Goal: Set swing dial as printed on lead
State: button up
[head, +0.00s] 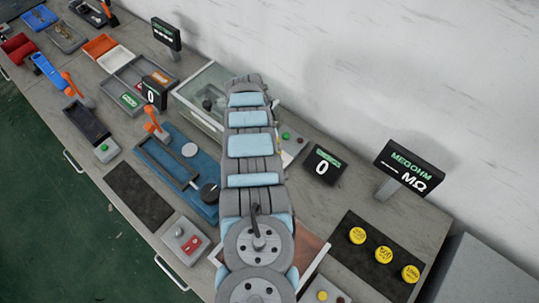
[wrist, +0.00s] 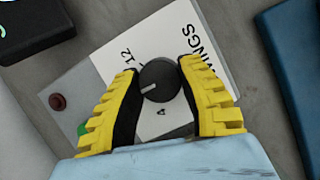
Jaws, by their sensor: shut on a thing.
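The swing dial (wrist: 158,80) is a round dark knob with a white pointer line, on a white plate lettered "WINGS", the rest of the word cut off or hidden. My gripper (wrist: 157,72) is shut on the knob, one yellow-and-black finger on each side. The pointer points left and slightly down, towards the left finger. A "12" shows at upper left and what looks like a "4" below the knob; any mark between them is hidden by the finger. In the head view my arm hides the dial and gripper. I cannot make out a printed lead.
Beside the dial are a dark red button (wrist: 57,103) and a partly hidden green button (wrist: 82,130). A blue object (wrist: 292,60) stands at right. On the bench are a glass-sided box (head: 205,97), a counter reading 0 (head: 322,166), a megohm display (head: 408,170) and yellow weights (head: 383,254).

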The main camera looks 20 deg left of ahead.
jog(key=o, duration=1.2)
jog(key=shift+s+d, duration=0.1)
jog(key=shift+v, duration=3.75)
